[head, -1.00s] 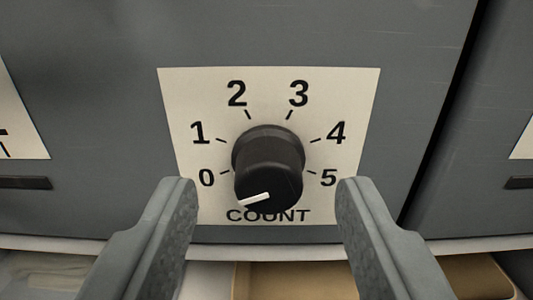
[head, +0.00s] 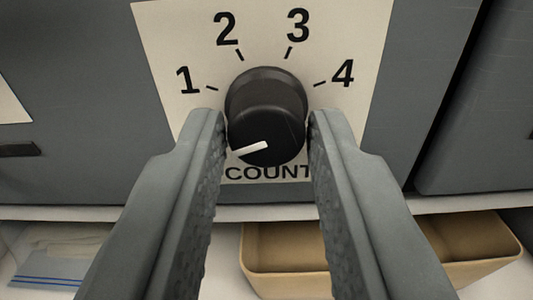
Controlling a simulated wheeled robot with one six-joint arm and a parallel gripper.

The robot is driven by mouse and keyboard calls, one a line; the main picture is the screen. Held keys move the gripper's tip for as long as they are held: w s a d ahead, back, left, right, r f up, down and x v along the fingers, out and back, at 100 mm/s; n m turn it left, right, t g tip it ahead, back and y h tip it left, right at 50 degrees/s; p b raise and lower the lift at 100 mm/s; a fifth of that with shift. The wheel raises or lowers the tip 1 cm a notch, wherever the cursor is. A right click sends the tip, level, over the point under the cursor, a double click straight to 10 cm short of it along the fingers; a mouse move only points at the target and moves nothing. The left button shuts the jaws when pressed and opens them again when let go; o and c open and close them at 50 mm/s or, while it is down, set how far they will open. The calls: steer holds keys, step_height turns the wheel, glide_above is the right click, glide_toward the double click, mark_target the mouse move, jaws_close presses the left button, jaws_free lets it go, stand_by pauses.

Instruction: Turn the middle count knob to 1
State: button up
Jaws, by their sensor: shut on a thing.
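The black count knob (head: 266,115) stands out from a cream dial plate (head: 175,45) on a grey panel. The plate shows the numbers 1, 2, 3 and 4 and the word COUNT; the spots for 0 and 5 are hidden behind my fingers. The knob's white pointer line (head: 249,148) points left and slightly down, toward the hidden 0 side. My gripper (head: 267,135) is shut on the knob, with one grey finger at its left side and one at its right.
Parts of a neighbouring cream plate (head: 12,95) and a dark slot (head: 18,150) show at the left. A dark gap separates the panel from another grey panel (head: 480,130) at the right. Below the ledge (head: 90,213) are a tan bin (head: 285,245) and a clear bag (head: 60,262) with a blue strip.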

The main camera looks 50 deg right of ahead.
steer(key=m, duration=0.4)
steer(key=shift+m, duration=2.1)
steer(key=o, duration=1)
steer(key=shift+a, duration=0.1)
steer(key=v, duration=1.7)
steer(key=shift+s, duration=0.1)
steer(key=shift+a, duration=0.1)
steer(key=shift+r, duration=0.15)
